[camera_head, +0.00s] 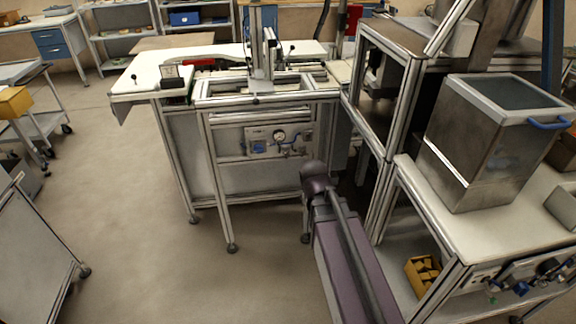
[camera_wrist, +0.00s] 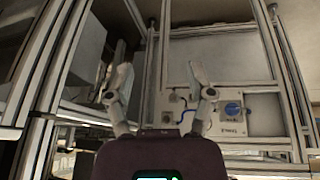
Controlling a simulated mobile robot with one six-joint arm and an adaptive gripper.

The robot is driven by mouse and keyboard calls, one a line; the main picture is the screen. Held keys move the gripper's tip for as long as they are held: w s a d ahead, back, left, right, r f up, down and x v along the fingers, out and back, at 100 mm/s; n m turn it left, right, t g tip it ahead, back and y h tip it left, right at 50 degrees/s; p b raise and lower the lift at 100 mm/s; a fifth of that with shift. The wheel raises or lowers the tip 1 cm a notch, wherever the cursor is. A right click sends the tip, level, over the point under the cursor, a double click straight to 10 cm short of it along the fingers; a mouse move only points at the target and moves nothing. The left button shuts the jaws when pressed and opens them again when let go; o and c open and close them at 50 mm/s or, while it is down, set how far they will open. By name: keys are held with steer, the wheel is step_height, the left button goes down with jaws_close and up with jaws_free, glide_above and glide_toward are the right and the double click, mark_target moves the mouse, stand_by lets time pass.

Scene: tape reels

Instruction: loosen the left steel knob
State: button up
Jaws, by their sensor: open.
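My gripper (camera_wrist: 160,70) is open and empty in the wrist view, its two pale fingers spread apart. I cannot make out a steel knob in either view, so its place relative to my gripper is unclear. In the head view my purple arm reaches toward the white-topped workbench (camera_head: 225,52); the gripper itself is hidden there.
A gauge panel (camera_head: 278,140) sits under the workbench. An aluminium-framed machine (camera_head: 388,100) and a steel bin (camera_head: 478,150) stand close on the right. A grey cart (camera_head: 35,250) stands at the left. The floor between cart and workbench is clear.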

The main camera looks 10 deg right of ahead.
steer(key=w+d+f+m+t+h+b, duration=0.1)
steer(key=w+f+t+b, duration=0.2)
steer(key=w+b, duration=0.3)
steer(key=w+d+f+t+b, duration=0.1)
steer(key=w+f+t+b, duration=0.25)
steer(key=w+b, duration=0.2)
steer(key=t+y+b, duration=0.3)
steer(key=t+b, duration=0.4)
steer(key=b, duration=0.7)
glide_toward(288, 155)
steer(key=s, duration=0.5)
steer(key=shift+w+a+n+p, duration=0.2)
steer(key=shift+w+n+p, duration=0.1)
steer(key=shift+n, duration=0.1)
steer(key=w, duration=1.3)
steer(key=shift+w, duration=0.4)
